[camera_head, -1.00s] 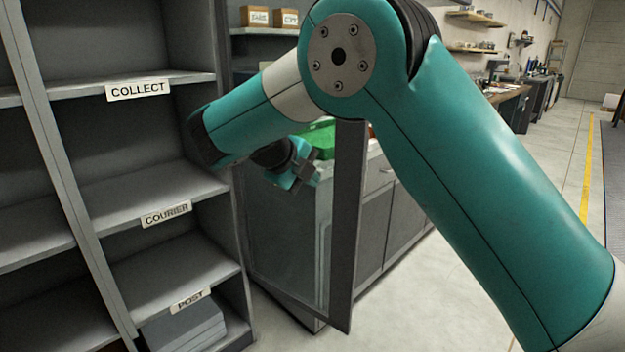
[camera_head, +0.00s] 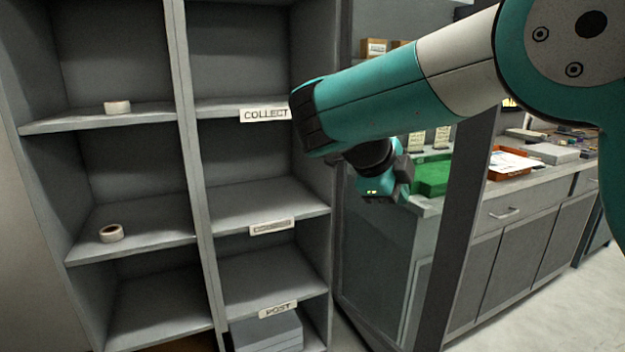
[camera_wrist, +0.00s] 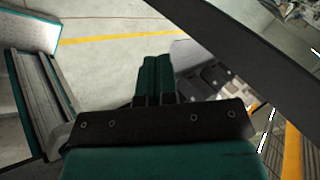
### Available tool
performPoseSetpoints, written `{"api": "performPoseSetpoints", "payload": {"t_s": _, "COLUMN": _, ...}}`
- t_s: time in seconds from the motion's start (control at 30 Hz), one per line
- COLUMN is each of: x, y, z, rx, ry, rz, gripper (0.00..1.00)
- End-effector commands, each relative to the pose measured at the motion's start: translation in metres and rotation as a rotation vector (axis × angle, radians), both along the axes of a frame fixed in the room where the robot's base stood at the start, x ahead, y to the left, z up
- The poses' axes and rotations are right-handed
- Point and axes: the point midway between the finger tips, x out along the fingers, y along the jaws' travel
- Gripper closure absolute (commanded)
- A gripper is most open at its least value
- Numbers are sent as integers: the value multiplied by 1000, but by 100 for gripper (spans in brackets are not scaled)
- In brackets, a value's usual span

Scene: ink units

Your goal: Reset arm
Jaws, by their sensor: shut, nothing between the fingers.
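My arm reaches across the upper right of the head view, a teal and grey arm bent at the elbow. The fingers themselves are not clear in the head view. In the wrist view my gripper (camera_wrist: 155,75) shows two teal fingers side by side, touching, with nothing between them.
A grey shelf unit (camera_head: 190,160) stands at left with labels COLLECT (camera_head: 265,115) and POST (camera_head: 278,309). Tape rolls (camera_head: 117,107) (camera_head: 111,233) lie on its left shelves. A dark upright post (camera_head: 468,200) stands close beside my arm. A counter with a green tray (camera_head: 432,176) is behind.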

Motion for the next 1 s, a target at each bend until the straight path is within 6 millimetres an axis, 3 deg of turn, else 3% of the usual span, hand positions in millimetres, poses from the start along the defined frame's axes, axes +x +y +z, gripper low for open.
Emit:
{"api": "performPoseSetpoints", "payload": {"t_s": 0.03, "x": -7, "y": -11, "z": 11, "rx": -5, "ry": 108, "rz": 173, "gripper": 100}}
{"api": "performPoseSetpoints", "payload": {"t_s": 0.17, "x": -38, "y": -20, "z": 11, "rx": -27, "ry": 394, "rz": 738, "gripper": 100}}
{"api": "performPoseSetpoints", "payload": {"t_s": 0.3, "x": -101, "y": -16, "z": 7, "rx": -55, "ry": 593, "rz": 1383, "gripper": 100}}
{"api": "performPoseSetpoints", "payload": {"t_s": 0.5, "x": -212, "y": 5, "z": 3, "rx": -138, "ry": 609, "rz": 2225, "gripper": 100}}
{"api": "performPoseSetpoints", "payload": {"t_s": 0.6, "x": -256, "y": 16, "z": 3, "rx": -192, "ry": 535, "rz": 2509, "gripper": 100}}
{"api": "performPoseSetpoints", "payload": {"t_s": 0.77, "x": -290, "y": 25, "z": 3, "rx": -250, "ry": 443, "rz": 2726, "gripper": 100}}
{"api": "performPoseSetpoints", "payload": {"t_s": 1.0, "x": -294, "y": 27, "z": 2, "rx": -257, "ry": 430, "rz": 2755, "gripper": 100}}
